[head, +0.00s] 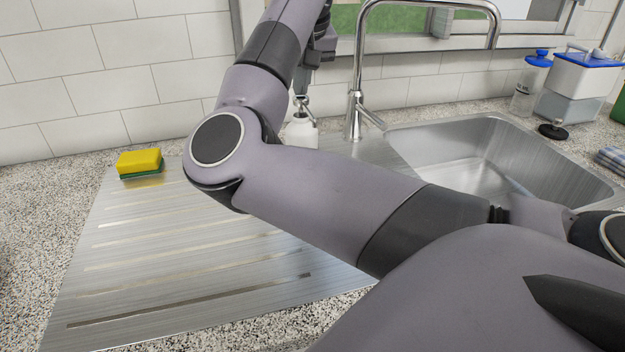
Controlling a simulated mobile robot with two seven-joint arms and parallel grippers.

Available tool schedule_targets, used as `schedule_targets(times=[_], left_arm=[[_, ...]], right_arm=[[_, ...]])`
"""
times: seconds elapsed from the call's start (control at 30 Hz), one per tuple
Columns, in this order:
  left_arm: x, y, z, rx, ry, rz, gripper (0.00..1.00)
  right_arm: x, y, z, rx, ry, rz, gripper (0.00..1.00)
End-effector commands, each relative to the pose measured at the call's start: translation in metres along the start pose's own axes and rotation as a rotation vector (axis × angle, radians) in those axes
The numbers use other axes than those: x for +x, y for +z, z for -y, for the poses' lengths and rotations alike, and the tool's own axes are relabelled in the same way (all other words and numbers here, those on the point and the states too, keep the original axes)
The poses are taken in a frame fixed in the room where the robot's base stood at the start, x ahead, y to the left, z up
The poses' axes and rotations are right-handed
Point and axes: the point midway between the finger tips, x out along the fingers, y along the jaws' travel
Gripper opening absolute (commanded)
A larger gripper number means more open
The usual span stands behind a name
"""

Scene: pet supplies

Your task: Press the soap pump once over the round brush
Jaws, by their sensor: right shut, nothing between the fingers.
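The soap pump (302,132), a white bottle with a metallic pump head, stands behind my right arm at the back of the drainboard, left of the tap. My arm hides its lower part. My right gripper (303,88) is shut and empty, pointing down at the pump head; whether it touches the head I cannot tell. A small black round object with an upright knob (553,131) stands on the counter behind the sink at the right; it may be the round brush, but I cannot be sure. My left gripper is not in view.
A yellow and green sponge (139,163) lies at the drainboard's (130,255) back left. The chrome tap (354,110) rises close right of the pump. The sink (470,160) looks empty. A clear bottle (528,85) and a blue-lidded container (580,85) stand at the back right.

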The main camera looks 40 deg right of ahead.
Motion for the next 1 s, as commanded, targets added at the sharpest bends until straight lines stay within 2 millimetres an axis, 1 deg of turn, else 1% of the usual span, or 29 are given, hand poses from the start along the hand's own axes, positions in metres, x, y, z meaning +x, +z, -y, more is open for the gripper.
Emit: schedule_targets(times=[0.03, 0.3, 0.53, 0.67, 1.0], left_arm=[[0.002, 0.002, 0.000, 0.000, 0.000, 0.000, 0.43], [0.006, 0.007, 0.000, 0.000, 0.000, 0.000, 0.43], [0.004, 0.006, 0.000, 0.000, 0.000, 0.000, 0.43], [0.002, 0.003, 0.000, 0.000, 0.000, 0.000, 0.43], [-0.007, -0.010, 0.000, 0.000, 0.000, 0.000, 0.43]], right_arm=[[0.004, 0.002, 0.000, 0.000, 0.000, 0.003, 0.00], [0.014, 0.006, 0.000, 0.000, -0.001, 0.007, 0.00], [0.012, 0.006, 0.000, 0.000, -0.001, 0.010, 0.00], [0.009, 0.005, 0.000, 0.000, -0.001, 0.012, 0.00], [-0.011, -0.004, 0.000, 0.000, -0.001, 0.008, 0.00]])
